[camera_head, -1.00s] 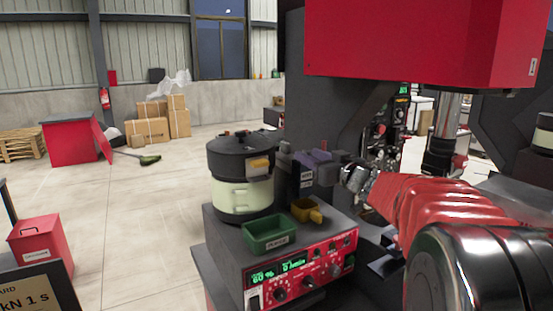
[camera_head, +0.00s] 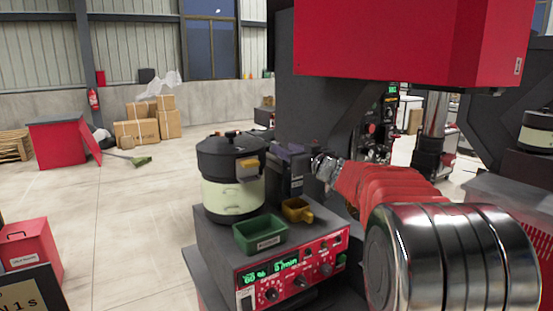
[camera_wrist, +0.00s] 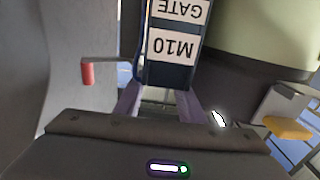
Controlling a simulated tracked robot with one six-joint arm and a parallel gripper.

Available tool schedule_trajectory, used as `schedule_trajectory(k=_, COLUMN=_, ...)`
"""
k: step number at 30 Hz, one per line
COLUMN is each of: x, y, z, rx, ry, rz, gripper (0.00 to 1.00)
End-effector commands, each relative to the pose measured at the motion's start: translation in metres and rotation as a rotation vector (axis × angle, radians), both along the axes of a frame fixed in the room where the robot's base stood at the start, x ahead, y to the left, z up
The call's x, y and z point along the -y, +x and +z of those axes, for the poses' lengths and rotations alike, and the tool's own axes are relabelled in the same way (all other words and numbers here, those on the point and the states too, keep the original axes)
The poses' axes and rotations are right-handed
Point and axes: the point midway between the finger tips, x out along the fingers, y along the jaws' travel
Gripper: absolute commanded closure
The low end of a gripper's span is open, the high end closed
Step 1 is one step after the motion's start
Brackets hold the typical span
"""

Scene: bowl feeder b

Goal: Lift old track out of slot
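A dark block with white labels reading "M10" and "GATE" (camera_wrist: 172,72), upside down, stands just beyond my gripper (camera_wrist: 158,98) in the wrist view. I take it to be the track, but its lower end and the slot are hidden. My two purple fingers reach toward either side of it. Whether they touch it is not clear. In the head view my gripper (camera_head: 289,153) is beside the bowl feeder (camera_head: 233,190), a dark-topped drum with a pale green body, and partly covers the block.
A green bin (camera_head: 260,236) and a yellow scoop-like cup (camera_head: 297,209) stand on the red-fronted control box (camera_head: 300,268), close below my gripper. The large red machine housing (camera_head: 390,40) overhangs at the upper right. Open floor (camera_head: 140,205) lies to the left.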

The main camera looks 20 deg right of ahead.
Motion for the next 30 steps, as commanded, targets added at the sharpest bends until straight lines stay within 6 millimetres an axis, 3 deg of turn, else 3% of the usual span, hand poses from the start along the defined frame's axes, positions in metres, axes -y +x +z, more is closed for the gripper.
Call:
schedule_trajectory(k=5, x=-0.003, y=0.014, z=0.0, rx=0.001, ry=0.0, rz=0.001, gripper=0.64)
schedule_trajectory(k=17, x=-0.004, y=0.017, z=0.0, rx=0.0, ry=0.0, rz=0.001, gripper=0.64)
schedule_trajectory(k=30, x=-0.015, y=0.062, z=0.0, rx=0.0, ry=-0.001, rz=0.002, gripper=0.64)
